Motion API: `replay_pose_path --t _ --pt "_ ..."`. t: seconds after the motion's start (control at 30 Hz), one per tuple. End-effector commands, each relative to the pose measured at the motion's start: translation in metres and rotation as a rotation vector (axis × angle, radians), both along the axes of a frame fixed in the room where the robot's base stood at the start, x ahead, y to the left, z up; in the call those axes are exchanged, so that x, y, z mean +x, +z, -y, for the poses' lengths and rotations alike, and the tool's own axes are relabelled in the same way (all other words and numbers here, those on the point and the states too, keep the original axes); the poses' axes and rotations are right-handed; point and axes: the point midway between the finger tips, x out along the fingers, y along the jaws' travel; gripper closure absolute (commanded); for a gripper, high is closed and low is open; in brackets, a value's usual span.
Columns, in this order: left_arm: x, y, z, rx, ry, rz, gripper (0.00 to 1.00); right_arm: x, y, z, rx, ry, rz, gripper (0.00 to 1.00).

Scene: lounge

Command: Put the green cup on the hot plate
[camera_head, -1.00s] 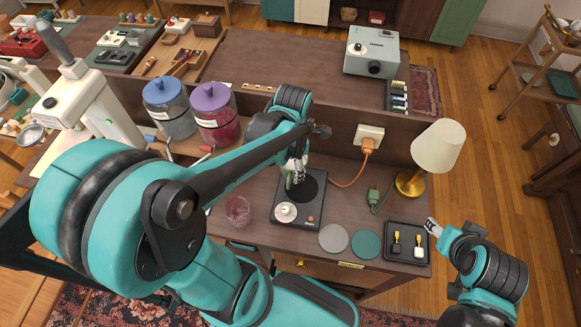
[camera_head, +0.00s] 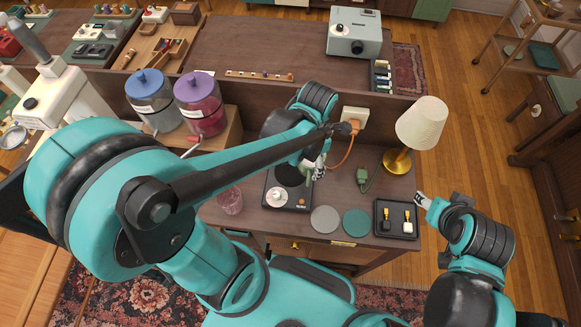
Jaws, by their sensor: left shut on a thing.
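The black hot plate (camera_head: 296,203) lies on the dark desk, with a round dark heating disc, an orange knob and a round white thing at its front left. My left gripper (camera_head: 317,169) is shut on the green cup (camera_head: 305,173), at the right side of the heating disc. The cup is small here and partly hidden by the gripper; I cannot tell whether it touches the plate. My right gripper (camera_head: 422,200) is beside the small black tray at the desk's right end; its jaws are too small to read.
A lamp (camera_head: 421,122) stands right of the hot plate. A clear glass (camera_head: 230,200) stands to its left. Grey (camera_head: 325,219) and green (camera_head: 356,223) coasters lie in front. An orange cord runs from the socket (camera_head: 354,118).

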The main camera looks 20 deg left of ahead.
Motion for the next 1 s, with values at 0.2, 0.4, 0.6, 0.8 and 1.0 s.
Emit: replay_pose_path --t 0.2,0.4,0.6,0.8,1.0 --pt "0.003 -0.028 -0.044 0.000 0.005 0.000 0.80 0.000 -0.016 0.000 0.000 0.000 0.000 0.50" --pt "0.004 -0.036 -0.060 0.000 0.000 0.000 0.80 0.000 -0.020 0.000 0.000 0.000 0.000 0.50" --pt "0.005 -0.054 -0.060 0.000 -0.002 0.000 0.80 0.000 -0.029 0.000 0.000 0.000 0.000 0.50" --pt "0.004 -0.078 -0.060 0.000 -0.001 0.000 0.80 0.000 -0.040 0.000 0.000 0.000 0.000 0.50" --pt "0.004 -0.076 -0.060 0.000 -0.001 0.000 0.80 0.000 -0.038 0.000 0.000 0.000 0.000 0.50"
